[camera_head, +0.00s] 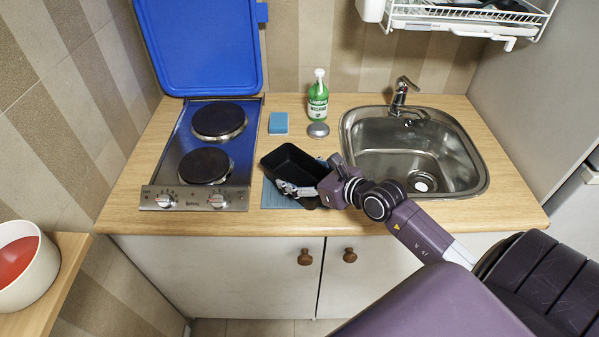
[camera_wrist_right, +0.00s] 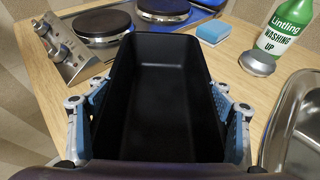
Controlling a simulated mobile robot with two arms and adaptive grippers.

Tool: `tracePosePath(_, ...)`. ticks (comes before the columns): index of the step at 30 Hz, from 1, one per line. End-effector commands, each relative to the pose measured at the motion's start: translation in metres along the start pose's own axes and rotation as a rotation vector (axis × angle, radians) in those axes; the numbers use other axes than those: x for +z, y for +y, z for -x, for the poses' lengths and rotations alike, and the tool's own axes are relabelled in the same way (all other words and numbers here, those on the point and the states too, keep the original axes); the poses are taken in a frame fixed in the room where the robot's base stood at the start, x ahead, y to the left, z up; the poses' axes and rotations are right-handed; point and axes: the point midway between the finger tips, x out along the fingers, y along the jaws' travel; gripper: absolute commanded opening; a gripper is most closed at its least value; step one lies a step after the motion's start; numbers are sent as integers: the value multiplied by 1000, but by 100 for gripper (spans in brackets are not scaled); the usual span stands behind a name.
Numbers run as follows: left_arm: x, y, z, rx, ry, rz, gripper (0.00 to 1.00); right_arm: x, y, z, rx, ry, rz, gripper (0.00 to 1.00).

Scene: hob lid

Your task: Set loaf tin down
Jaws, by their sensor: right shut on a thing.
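The black, empty loaf tin (camera_head: 287,160) is at the counter between the hob and the sink, over a flat blue-grey mat (camera_head: 271,197). My right gripper (camera_head: 298,189) is shut on the tin. In the right wrist view the tin (camera_wrist_right: 160,85) lies upright and lengthwise between the two blue-padded fingers of the gripper (camera_wrist_right: 160,118), one along each side. The tin hides most of the mat, and I cannot tell whether its base touches it. My left gripper is not in view.
The hob (camera_head: 171,158) with two black plates is left of the tin, its blue lid (camera_head: 200,45) raised. A blue sponge (camera_head: 278,123), a green washing-up bottle (camera_head: 318,97) and a grey round object (camera_head: 318,130) stand behind. The steel sink (camera_head: 372,140) is right.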

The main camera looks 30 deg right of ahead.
Motion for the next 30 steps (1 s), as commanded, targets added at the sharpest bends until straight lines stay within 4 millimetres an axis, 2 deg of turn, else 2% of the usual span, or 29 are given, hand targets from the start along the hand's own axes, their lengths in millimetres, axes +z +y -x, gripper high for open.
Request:
tracePosePath(3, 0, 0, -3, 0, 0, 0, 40, -2, 0, -1, 0, -3, 0, 18)
tracePosePath(4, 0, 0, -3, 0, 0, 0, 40, -3, 0, -1, 0, 0, -1, 75)
tracePosePath(8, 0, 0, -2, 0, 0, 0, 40, -2, 0, -1, 0, 0, 0, 90)
tracePosePath(9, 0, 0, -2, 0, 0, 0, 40, -2, 0, -1, 0, 0, 0, 92)
tracePosePath(20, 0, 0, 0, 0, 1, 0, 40, 0, 0, 2, 0, 1, 1, 92)
tracePosePath(23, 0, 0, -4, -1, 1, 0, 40, -2, 0, 13, 0, 2, 0, 92)
tracePosePath(30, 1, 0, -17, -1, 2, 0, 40, -4, 0, 59, 0, 3, 0, 92)
